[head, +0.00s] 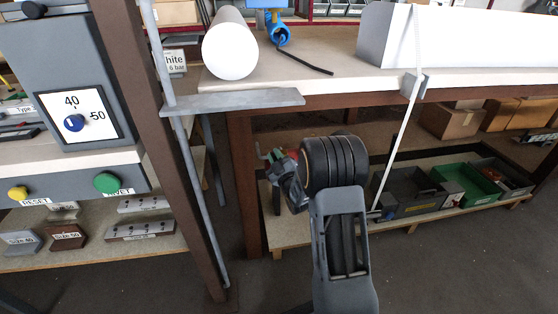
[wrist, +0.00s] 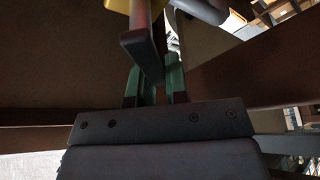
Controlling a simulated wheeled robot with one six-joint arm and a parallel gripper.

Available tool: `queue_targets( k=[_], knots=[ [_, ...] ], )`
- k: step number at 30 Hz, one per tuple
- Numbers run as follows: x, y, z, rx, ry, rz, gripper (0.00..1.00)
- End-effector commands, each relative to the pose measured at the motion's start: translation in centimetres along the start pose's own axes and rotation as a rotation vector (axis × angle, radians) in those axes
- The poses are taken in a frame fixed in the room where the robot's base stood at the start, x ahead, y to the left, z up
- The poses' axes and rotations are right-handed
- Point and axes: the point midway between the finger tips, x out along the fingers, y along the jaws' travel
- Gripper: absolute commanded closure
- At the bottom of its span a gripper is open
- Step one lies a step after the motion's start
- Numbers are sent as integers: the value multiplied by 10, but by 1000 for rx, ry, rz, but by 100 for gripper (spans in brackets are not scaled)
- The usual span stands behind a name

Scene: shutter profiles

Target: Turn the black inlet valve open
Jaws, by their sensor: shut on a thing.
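My gripper (wrist: 155,80) shows in the wrist view with its two green fingers on either side of a dark bar-shaped handle (wrist: 141,44), which looks like the black inlet valve's handle. The fingers are shut on the handle's lower end. Reddish and yellow parts show by the handle at the top edge. The rest of the valve is cut off. In the head view my gripper (head: 270,157) is low under the white-topped workbench (head: 345,86), beside its brown leg. The handle cannot be made out clearly there, and the valve's angle cannot be told.
The brown leg (head: 243,185) stands close left of my gripper. A control box (head: 65,75) stands left. A grey pipe (wrist: 205,8) passes near the fingers.

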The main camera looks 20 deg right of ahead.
Motion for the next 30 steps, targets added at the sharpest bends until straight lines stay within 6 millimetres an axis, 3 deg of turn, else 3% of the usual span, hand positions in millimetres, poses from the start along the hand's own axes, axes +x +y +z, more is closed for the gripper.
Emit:
queue_targets(
  k=[18,30],
  knots=[
    [-3,-29,7,-524,1,-218,100],
    [-6,-39,15,-745,0,-308,100]
  ],
)
